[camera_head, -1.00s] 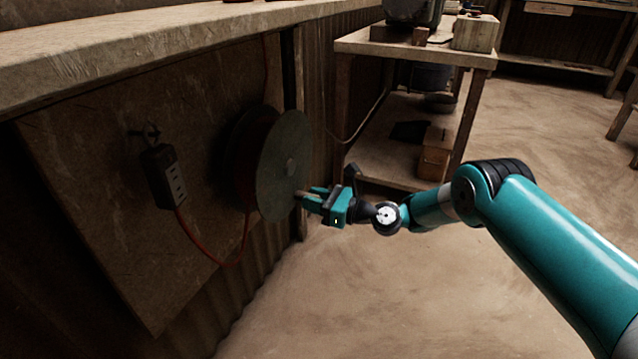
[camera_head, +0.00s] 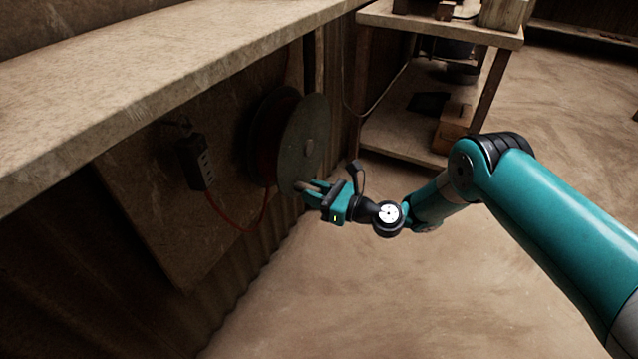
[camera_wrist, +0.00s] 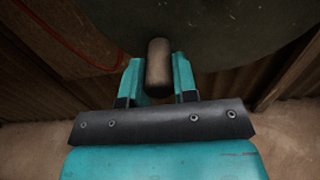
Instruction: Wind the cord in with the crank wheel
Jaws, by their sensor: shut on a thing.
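The crank wheel (camera_head: 299,143) is a round grey-green disc on the front of a cord reel, standing upright against a board under the bench. Red cord (camera_head: 238,228) hangs in a loop from the reel to a dark socket block (camera_head: 194,163) on the board. My gripper (camera_head: 309,189) is at the lower edge of the wheel. In the wrist view its two teal fingers (camera_wrist: 159,80) are on either side of the wheel's wooden crank handle (camera_wrist: 158,62), shut on it. The far end of the handle meets the wheel face (camera_wrist: 215,28). How much cord is on the reel is hidden behind the disc.
The thick bench top (camera_head: 150,95) overhangs the reel and board. A wooden shelf table (camera_head: 400,139) with boxes stands behind, to the right of the reel. The sandy floor (camera_head: 330,290) in front is clear.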

